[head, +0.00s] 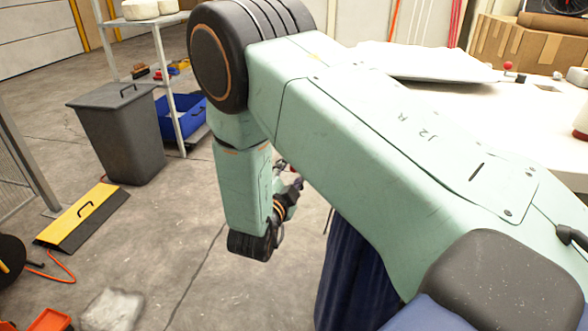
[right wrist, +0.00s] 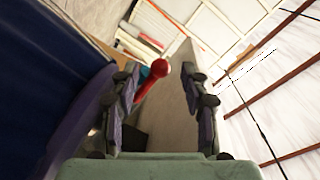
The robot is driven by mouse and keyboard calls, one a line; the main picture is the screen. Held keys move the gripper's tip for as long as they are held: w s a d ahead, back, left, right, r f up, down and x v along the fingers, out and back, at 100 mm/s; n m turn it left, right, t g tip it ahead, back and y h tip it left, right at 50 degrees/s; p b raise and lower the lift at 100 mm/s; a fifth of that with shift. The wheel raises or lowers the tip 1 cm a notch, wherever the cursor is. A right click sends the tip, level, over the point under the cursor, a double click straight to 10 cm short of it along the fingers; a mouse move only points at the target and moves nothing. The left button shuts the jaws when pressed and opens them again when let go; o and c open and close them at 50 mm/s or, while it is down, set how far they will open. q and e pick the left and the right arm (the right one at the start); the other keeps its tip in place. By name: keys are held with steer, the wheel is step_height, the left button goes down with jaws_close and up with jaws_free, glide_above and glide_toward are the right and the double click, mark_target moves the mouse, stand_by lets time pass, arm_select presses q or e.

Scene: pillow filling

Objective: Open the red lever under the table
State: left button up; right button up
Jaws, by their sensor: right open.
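The red lever (right wrist: 159,70) shows in the right wrist view as a round red knob on a short red stem. It appears between the fingertips of my right gripper (right wrist: 163,84), nearer the left finger. The gripper is open, with its two dark fingers apart. I cannot tell whether the left finger touches the lever. In the head view my right gripper (head: 288,196) is small and partly hidden behind my own forearm. The white table (head: 535,115) is at the right, and my arm hides the lever there. My left gripper is not in view.
Dark blue fabric (head: 345,270) hangs below my arm; blue material (right wrist: 45,75) fills the left of the wrist view. A grey bin (head: 120,135), a shelf with a blue crate (head: 180,118) and a yellow-black ramp (head: 82,215) stand left. Open floor lies between.

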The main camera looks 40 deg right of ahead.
steer(key=shift+v, duration=2.15)
steer(key=s+a+f+n+g+y, duration=0.1)
steer(key=s+a+f+n+y, duration=0.15)
steer(key=f+n, duration=0.3)
steer(key=s+a+f+n+g+y+p, duration=0.1)
steer(key=s+a+f+n+y, duration=0.1)
steer(key=s+f+n+y, duration=0.3)
steer(key=s+a+f+n+g+y, duration=0.1)
steer(key=s+a+f+n+y, duration=0.15)
steer(key=f+n, duration=0.3)
steer(key=s+a+f+n+g+y+p, duration=0.1)
steer(key=s+a+n+g, duration=0.1)
steer(key=s, duration=0.9)
steer(key=s+a+f+n+g+y+p, duration=0.1)
steer(key=s+g, duration=0.4)
steer(key=s, duration=0.6)
steer(key=a+f+n+y, duration=0.1)
steer(key=n, duration=0.1)
steer(key=shift+s+f+n+y+p, duration=0.3)
steer(key=shift+s+f+p, duration=0.05)
steer(key=shift+s, duration=0.05)
steer(key=shift+d, duration=0.1)
steer(key=shift+c, duration=0.9)
